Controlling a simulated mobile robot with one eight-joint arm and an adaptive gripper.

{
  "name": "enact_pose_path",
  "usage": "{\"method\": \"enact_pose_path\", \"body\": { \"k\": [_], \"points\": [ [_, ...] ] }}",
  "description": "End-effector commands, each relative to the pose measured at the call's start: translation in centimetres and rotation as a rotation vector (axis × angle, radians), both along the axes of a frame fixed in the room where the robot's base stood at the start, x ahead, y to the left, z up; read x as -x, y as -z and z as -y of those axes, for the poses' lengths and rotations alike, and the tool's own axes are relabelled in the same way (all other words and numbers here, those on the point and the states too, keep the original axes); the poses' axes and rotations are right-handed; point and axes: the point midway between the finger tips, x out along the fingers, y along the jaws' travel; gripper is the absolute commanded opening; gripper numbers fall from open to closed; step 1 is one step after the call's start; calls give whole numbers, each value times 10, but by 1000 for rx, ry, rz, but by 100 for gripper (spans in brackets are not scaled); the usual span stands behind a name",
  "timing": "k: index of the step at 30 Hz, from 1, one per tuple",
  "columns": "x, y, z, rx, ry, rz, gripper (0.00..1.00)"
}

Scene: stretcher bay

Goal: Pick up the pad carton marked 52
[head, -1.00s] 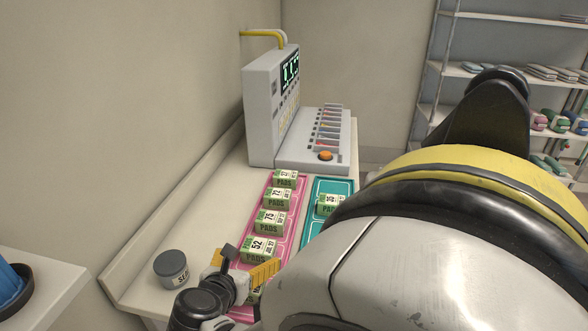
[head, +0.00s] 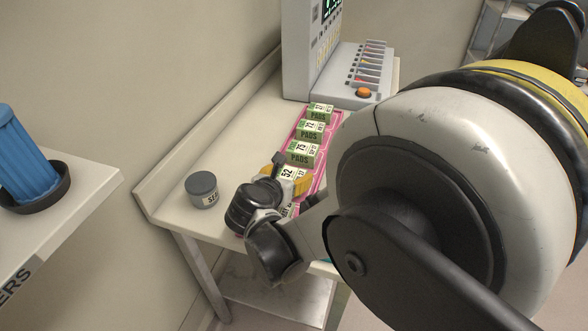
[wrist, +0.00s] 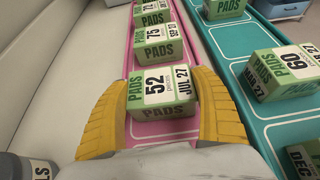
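The pad carton marked 52 (wrist: 160,88) is a small green and white box on the pink tray (wrist: 118,62), nearest my gripper in its row. It also shows in the head view (head: 289,174), partly hidden by my gripper (head: 277,175). In the wrist view my gripper (wrist: 160,76) has one yellow finger on each side of this carton. The fingers are apart and close to its sides; I cannot tell whether they touch it. The carton appears to rest on the tray.
A carton marked 75 (wrist: 158,45) stands just behind, with others farther along the row. A grey-lidded jar (head: 202,190) stands at the left. A grey machine (head: 318,60) stands at the back.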

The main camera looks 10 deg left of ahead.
Motion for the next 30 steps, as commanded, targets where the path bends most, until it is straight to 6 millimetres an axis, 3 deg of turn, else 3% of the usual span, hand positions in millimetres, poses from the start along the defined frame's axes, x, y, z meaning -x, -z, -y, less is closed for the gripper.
{"method": "enact_pose_path", "body": {
  "k": [1, 2, 13, 17, 21, 30],
  "points": [
    [0, 0, 0, 0, 0, 0, 45],
    [0, 0, 0, 0, 0, 0, 38],
    [0, -5, 0, 0, 0, 0, 37],
    [0, -18, 0, 0, 0, 0, 37],
    [0, -44, 0, 0, 0, 0, 37],
    [6, -85, 68, -1, 4, 0, 37]
  ]
}}
